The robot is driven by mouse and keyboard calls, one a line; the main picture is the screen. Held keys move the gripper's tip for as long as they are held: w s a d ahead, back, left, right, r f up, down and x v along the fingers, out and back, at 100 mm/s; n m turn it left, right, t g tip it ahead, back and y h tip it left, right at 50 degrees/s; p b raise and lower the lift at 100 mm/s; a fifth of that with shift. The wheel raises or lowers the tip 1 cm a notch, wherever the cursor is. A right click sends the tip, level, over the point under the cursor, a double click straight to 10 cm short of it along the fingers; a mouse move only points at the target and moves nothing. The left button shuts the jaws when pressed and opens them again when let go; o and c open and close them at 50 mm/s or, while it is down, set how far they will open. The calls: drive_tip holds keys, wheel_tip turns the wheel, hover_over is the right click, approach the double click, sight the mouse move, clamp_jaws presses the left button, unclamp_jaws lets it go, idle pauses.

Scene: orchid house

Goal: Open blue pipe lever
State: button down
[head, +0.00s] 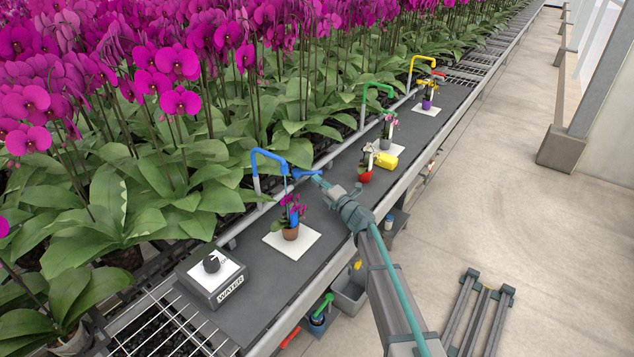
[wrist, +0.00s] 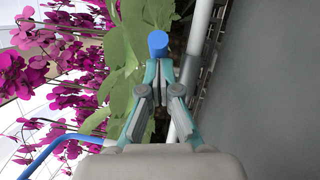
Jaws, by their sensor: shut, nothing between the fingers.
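The blue pipe (head: 268,153) arches over the bench edge in the head view, above a potted orchid. Its blue lever (head: 305,173) sticks out to the right from the pipe, toward my gripper (head: 323,182). In the wrist view my gripper (wrist: 158,68) is shut and empty. A round blue end (wrist: 158,43), seemingly the lever's, shows just beyond the fingertips; I cannot tell whether they touch. The blue pipe also shows at the lower left of the wrist view (wrist: 62,148).
Below the pipe a small orchid pot (head: 290,231) stands on a white square (head: 278,242). A WATER box with a black knob (head: 212,263) is at the near left. A green pipe (head: 377,86), a yellow pipe (head: 420,58) and a yellow can (head: 385,161) stand farther along. Dense orchids line the left.

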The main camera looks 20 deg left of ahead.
sight(320, 174)
drive_tip(key=shift+w+a+p, duration=0.15)
drive_tip(key=shift+w+p, duration=0.25)
drive_tip(key=shift+w, duration=0.55)
drive_tip(key=shift+w+a+p, duration=0.1)
drive_tip(key=shift+w+p, duration=0.25)
drive_tip(key=shift+w, duration=0.6)
drive_tip(key=shift+w+a+p, duration=0.15)
drive_tip(key=shift+w+a, duration=0.25)
drive_tip(key=shift+w, duration=0.25)
drive_tip(key=shift+w+a+p, duration=0.15)
drive_tip(key=shift+w+a, duration=0.2)
drive_tip(key=shift+w, duration=0.25)
